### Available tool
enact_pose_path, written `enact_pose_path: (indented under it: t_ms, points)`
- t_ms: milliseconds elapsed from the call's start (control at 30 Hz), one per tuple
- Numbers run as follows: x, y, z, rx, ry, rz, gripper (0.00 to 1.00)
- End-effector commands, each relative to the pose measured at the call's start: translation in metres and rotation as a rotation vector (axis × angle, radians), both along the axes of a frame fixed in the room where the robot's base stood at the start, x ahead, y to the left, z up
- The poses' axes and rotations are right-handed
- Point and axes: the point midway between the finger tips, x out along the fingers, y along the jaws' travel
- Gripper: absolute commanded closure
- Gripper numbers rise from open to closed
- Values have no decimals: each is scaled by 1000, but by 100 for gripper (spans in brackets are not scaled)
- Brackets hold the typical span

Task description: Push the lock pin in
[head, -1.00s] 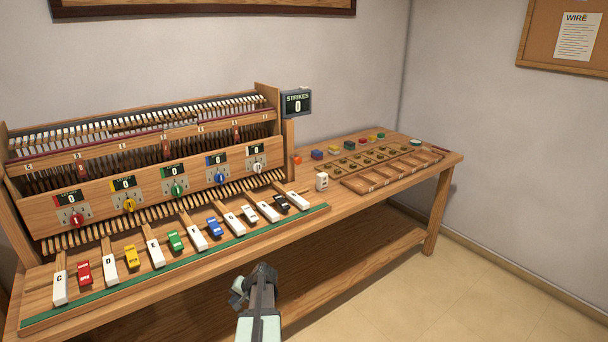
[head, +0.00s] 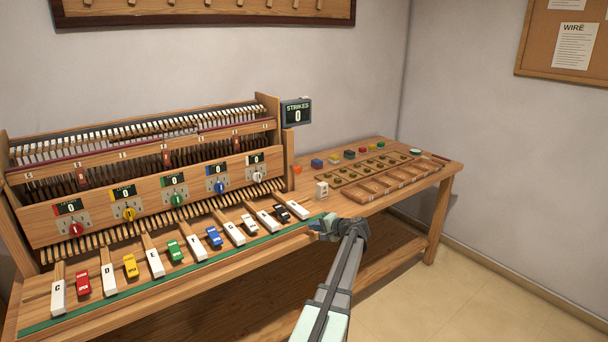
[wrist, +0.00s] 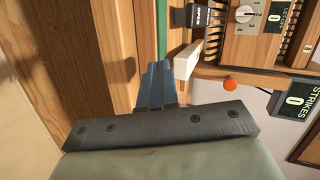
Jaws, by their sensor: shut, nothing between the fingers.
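No part in view is labelled as the lock pin. A round orange knob (head: 297,170) sits at the right end of the piano action, by the side post below the strikes display. It also shows in the wrist view (wrist: 230,85), right of my fingers. I cannot tell how far it sticks out. My gripper (head: 324,229) is in front of the bench's front edge, near the right end of the keys, and apart from the knob. In the wrist view its blue fingers (wrist: 159,78) are together and empty.
The wooden bench (head: 400,196) carries a row of white, black and coloured keys (head: 180,248). A small white block (head: 321,189) stands right of the keys. Coloured blocks and a wooden tray (head: 388,184) lie further right. The strikes display (head: 297,112) reads 0.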

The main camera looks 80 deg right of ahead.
Motion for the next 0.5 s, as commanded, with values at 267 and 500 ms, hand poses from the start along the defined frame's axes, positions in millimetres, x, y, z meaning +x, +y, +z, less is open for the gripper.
enact_pose_path:
  t_ms: [267, 500]
  points:
    - [-30, -95, 70, -104, -202, -105, 100]
    - [-27, -134, 100, -147, -302, -163, 100]
